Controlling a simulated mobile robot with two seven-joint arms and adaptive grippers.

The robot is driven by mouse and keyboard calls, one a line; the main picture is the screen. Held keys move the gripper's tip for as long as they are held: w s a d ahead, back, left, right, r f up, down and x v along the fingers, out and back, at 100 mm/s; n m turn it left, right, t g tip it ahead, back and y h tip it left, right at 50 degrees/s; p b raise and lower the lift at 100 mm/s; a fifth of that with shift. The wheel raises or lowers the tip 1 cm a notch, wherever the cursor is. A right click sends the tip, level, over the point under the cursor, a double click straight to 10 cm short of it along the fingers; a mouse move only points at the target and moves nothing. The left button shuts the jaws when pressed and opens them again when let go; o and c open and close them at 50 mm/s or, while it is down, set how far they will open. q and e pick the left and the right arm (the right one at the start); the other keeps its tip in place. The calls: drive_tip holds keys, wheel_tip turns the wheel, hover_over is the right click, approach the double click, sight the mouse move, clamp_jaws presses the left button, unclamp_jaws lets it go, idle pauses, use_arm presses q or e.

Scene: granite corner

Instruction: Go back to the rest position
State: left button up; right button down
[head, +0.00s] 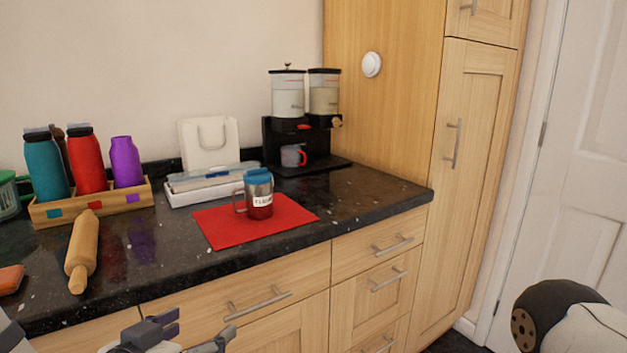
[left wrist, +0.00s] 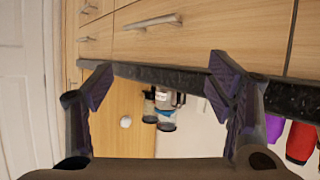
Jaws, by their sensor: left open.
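My left gripper (head: 197,335) is at the bottom of the head view, in front of the drawers and below the counter edge. It is open and empty, and its two fingers also show wide apart in the left wrist view (left wrist: 160,92). Nothing is between the fingertips; the counter edge and cabinets lie beyond them. My right gripper is not in view; a rounded black and white part of mine shows at the lower right of the head view.
The black counter (head: 150,262) holds a red mat (head: 215,228) with a mug (head: 259,196) on it. Drawers (head: 375,258) sit below. The floor is mostly hidden.

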use_arm(q)
drive_tip(key=s+f+g, duration=0.3)
drive_tip(key=s+f, duration=0.1)
drive_tip(key=f, duration=0.3)
drive_tip(key=s+f+g, duration=0.3)
drive_tip(key=f, duration=0.5)
drive_tip(key=s+a+f+g+y, duration=0.1)
drive_tip(key=s+f+g, duration=0.2)
drive_tip(key=s, duration=0.6)
drive_tip(key=s+a+f+n+g+y, duration=0.1)
drive_tip(key=s+f+g, duration=0.2)
drive_tip(key=s, duration=0.7)
drive_tip(key=s+a+f+n+g+y, duration=0.1)
drive_tip(key=s+a+f+g, duration=0.1)
drive_tip(key=s+f, duration=0.3)
drive_tip(key=s+g, duration=0.1)
drive_tip(key=s, duration=0.3)
drive_tip(key=shift+s+g, duration=0.3)
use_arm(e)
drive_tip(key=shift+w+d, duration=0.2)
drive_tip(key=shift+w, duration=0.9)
